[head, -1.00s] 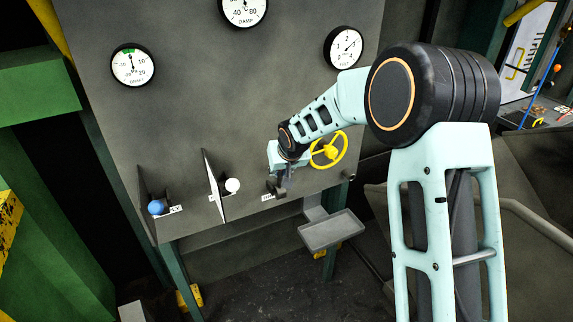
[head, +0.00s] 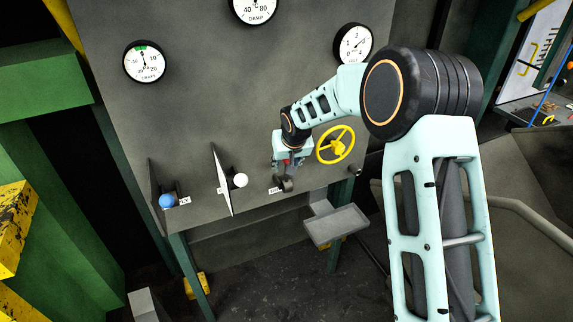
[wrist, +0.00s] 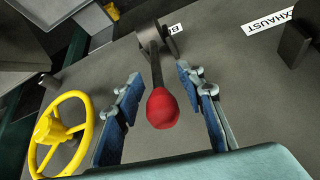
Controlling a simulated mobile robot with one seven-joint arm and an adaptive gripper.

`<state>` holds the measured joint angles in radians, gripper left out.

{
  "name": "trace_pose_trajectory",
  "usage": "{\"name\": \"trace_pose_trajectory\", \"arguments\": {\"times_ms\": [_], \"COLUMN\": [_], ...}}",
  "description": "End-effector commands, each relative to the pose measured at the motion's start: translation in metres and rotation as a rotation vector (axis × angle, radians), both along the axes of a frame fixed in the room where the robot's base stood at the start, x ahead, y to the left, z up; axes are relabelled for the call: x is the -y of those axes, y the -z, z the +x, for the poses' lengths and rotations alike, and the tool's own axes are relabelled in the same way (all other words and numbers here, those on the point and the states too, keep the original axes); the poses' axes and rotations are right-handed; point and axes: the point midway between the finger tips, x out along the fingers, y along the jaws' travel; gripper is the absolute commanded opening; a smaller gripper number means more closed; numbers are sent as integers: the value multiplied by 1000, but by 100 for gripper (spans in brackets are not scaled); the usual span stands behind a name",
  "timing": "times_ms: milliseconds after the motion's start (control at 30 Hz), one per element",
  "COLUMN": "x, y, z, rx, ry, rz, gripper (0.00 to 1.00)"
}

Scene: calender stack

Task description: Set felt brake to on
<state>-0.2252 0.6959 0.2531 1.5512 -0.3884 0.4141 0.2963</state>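The brake lever (wrist: 156,68) shows in the wrist view as a dark arm with a red knob (wrist: 162,108), on a grey bracket beside a partly hidden label starting with "B" (wrist: 175,28). My gripper (wrist: 160,80) is open, with one blue-padded finger on each side of the lever. Gaps show between the pads and the knob. In the head view my gripper (head: 286,172) is at the lower right of the panel (head: 215,120), largely covering the lever. I cannot read an on or off mark.
A yellow handwheel (head: 335,144) is close to the right of my gripper. Levers with a white knob (head: 240,180) and a blue knob (head: 166,201) stand to the left, beside upright plates. A grey tray (head: 336,227) juts out below.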

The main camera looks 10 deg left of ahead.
Motion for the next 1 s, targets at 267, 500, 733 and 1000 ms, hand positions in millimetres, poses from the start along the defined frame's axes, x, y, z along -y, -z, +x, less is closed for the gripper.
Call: {"name": "trace_pose_trajectory", "arguments": {"times_ms": [267, 500, 733, 1000], "x": [0, 3, 11, 19], "y": [0, -12, -48, -88], "z": [0, -5, -24, -45], "rx": [0, 2, 4, 2], "ry": [0, 2, 0, 1], "rz": [-1, 0, 1, 0], "gripper": [40, 40, 40, 40]}}
